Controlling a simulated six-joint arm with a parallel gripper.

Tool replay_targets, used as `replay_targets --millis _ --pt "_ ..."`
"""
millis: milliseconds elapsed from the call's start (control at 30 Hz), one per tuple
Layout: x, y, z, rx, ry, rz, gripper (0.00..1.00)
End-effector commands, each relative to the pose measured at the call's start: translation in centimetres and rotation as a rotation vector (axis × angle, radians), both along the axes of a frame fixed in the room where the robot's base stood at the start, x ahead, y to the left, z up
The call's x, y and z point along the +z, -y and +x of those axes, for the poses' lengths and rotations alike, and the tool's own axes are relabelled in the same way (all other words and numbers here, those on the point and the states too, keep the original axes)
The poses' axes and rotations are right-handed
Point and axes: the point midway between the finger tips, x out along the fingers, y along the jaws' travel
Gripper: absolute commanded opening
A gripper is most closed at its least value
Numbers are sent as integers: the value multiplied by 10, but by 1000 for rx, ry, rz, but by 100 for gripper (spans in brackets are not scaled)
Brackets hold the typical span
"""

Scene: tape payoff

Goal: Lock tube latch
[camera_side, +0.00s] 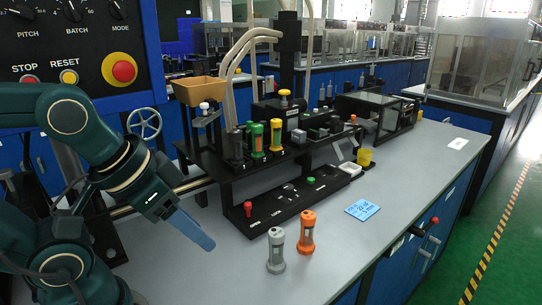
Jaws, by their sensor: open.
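A black panel (292,203) along the front of the machine bears small white lettering that seems to read OPEN and LOCK. A small red-knobbed lever (248,207) stands upright at its left end, on the OPEN side; it may be the tube latch, but I cannot be sure.
A grey spool-like piece (276,250) and an orange one (307,232) stand on the bench front. A blue card (362,210) lies to their right. The bench (425,170) at right is mostly clear.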

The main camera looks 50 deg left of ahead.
Motion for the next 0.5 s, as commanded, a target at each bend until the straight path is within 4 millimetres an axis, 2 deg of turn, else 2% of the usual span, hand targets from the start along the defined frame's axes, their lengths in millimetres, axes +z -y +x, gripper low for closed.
replay_targets --millis 33,100,267,367,500 --pt "0 0 0 4 0 -2 20" --pt "0 0 0 24 -1 -13 0" --pt "4 3 0 173 -5 -107 0" --pt "12 7 4 344 -16 -222 0" --pt "23 3 19 684 -62 -401 0"
